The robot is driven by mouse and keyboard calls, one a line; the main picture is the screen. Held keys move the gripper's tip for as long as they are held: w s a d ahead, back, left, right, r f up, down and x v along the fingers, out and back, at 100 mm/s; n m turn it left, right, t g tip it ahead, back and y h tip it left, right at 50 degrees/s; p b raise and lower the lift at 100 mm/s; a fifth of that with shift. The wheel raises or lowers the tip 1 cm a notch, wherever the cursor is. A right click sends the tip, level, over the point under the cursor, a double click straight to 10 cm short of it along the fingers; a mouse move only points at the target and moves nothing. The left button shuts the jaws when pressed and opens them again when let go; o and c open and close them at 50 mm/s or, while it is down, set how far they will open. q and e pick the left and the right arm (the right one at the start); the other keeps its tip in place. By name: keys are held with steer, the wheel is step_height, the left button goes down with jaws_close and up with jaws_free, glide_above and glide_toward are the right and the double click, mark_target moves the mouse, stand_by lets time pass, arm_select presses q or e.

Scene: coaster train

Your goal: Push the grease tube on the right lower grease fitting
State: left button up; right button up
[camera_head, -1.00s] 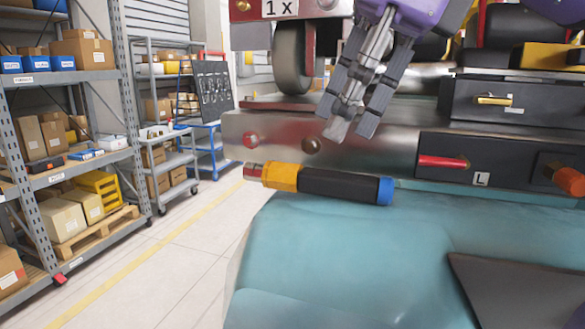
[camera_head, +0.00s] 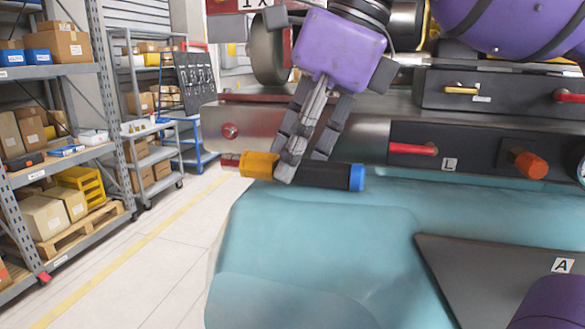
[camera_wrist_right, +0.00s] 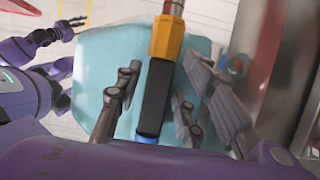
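The grease tube (camera_head: 325,175) has a yellow collar, black body, blue end and reddish tip pointing left. It lies at the edge of the teal surface in the head view. My right gripper (camera_head: 302,168) comes down over it, one finger in front and one behind. In the right wrist view the tube (camera_wrist_right: 155,98) runs between the fingers, with gaps on both sides. A red round fitting (camera_head: 229,131) sits at the left of the metal beam. The darker fitting beside it is hidden behind my gripper. My left gripper (camera_wrist_right: 75,27) is small in the right wrist view, fingers apart and empty.
The metal beam (camera_head: 262,117) runs just behind the tube. Black panels with a red handle (camera_head: 413,149) and an orange knob (camera_head: 530,165) stand to the right. The teal surface (camera_head: 300,240) is clear in front. Shelves (camera_head: 60,130) stand far left.

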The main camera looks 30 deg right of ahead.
jaws_close()
